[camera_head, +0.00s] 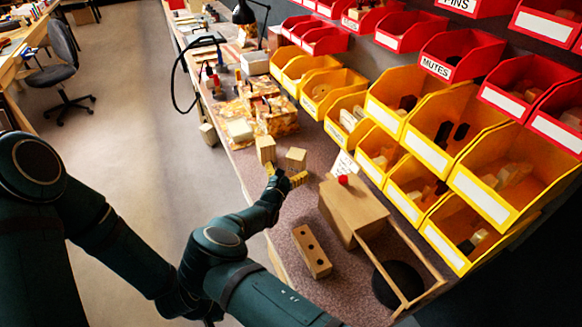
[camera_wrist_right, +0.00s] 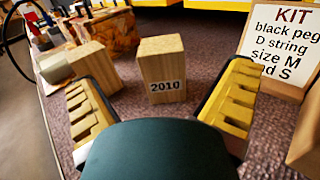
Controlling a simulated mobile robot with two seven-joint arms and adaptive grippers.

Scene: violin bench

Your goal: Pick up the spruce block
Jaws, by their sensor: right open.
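A pale wooden block (camera_wrist_right: 162,72) marked "2010" stands upright in the right wrist view, just ahead of and between my right gripper's (camera_wrist_right: 162,88) yellow fingers. In the head view this block (camera_head: 296,159) is right beyond the right gripper (camera_head: 285,176). The fingers are spread and empty, with bench surface visible on both sides of the block. A second wooden block (camera_wrist_right: 90,70) stands to the left, also in the head view (camera_head: 265,149). No spruce label is readable on either block. My left gripper is out of view.
A wooden box (camera_head: 352,210) with a red knob and an open frame stands right of the right gripper. A drilled wooden block (camera_head: 312,251) lies nearer. A white "KIT" card (camera_wrist_right: 280,40) stands at the right. Yellow bins (camera_head: 410,95) line the right side; a cluttered patterned stand (camera_head: 275,112) is behind.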

